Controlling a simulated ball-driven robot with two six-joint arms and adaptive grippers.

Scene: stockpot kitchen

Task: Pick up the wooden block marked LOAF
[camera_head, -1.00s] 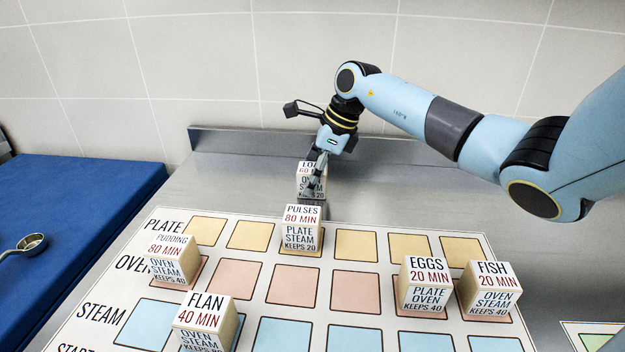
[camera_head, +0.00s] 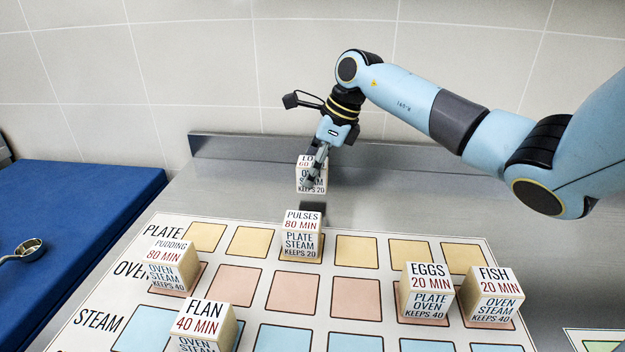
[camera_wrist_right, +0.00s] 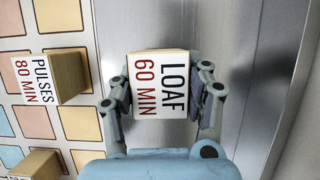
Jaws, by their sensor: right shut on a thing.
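The wooden block marked LOAF (camera_head: 304,180) is at the back of the steel counter, behind the PULSES block. In the head view its top is partly covered by my gripper, and a dark shadow lies on the counter below it, apart from it. My right gripper (camera_head: 316,172) is shut on it. In the right wrist view the LOAF block (camera_wrist_right: 160,84) sits between the two fingers of my right gripper (camera_wrist_right: 163,98), one on each side, with its "LOAF 60 MIN" face toward the camera. My left gripper is not in view.
The PULSES block (camera_head: 301,238) stands just in front on the printed board (camera_head: 247,265). PUDDING (camera_head: 172,268), FLAN (camera_head: 207,328), EGGS (camera_head: 426,293) and FISH (camera_head: 491,296) blocks stand on the board too. A tiled wall (camera_head: 270,60) and raised counter edge (camera_head: 240,147) are behind.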

